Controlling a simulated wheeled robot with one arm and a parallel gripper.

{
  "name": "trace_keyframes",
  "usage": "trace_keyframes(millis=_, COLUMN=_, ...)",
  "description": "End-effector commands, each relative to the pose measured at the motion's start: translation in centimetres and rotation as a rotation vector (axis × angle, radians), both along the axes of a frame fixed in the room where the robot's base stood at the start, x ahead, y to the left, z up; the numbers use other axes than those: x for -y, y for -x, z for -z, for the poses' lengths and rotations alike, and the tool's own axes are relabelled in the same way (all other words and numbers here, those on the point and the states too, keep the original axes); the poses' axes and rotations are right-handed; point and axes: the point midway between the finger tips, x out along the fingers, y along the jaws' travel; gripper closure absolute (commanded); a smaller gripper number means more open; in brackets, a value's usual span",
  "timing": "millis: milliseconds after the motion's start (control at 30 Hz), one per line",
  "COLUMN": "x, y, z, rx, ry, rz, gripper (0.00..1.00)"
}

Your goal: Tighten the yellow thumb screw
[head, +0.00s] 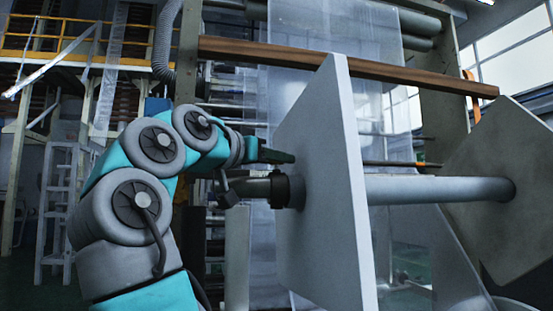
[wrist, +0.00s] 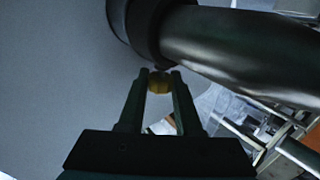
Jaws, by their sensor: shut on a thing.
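The yellow thumb screw (wrist: 159,82) sits between the fingertips of my gripper (wrist: 160,84) in the wrist view. The fingers are shut on it, one on each side. The screw is at the lower edge of a dark collar (wrist: 147,30) around a dark metal shaft (wrist: 240,50). In the head view my gripper (head: 278,156) reaches right toward the pale square plate (head: 335,190), just above the collar (head: 288,191). The screw cannot be made out in the head view.
A grey roller bar (head: 440,189) runs right from the plate to a dark end plate (head: 500,190). A brown beam (head: 360,66) crosses above. Clear film (head: 345,40) hangs behind. A ladder (head: 58,205) stands at the left.

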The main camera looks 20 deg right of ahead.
Motion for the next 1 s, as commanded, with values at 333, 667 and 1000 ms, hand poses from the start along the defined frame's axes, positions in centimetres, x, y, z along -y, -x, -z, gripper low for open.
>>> trace_keyframes(millis=333, x=0.04, y=-0.09, z=-0.71, rx=-0.005, ry=0.005, rz=0.148, gripper=1.0)
trace_keyframes(millis=667, x=-0.11, y=-0.1, z=-0.68, rx=-0.005, ry=0.008, rz=0.363, gripper=1.0)
trace_keyframes(millis=1000, x=-0.17, y=-0.07, z=-0.29, rx=-0.004, ry=0.005, rz=0.488, gripper=1.0)
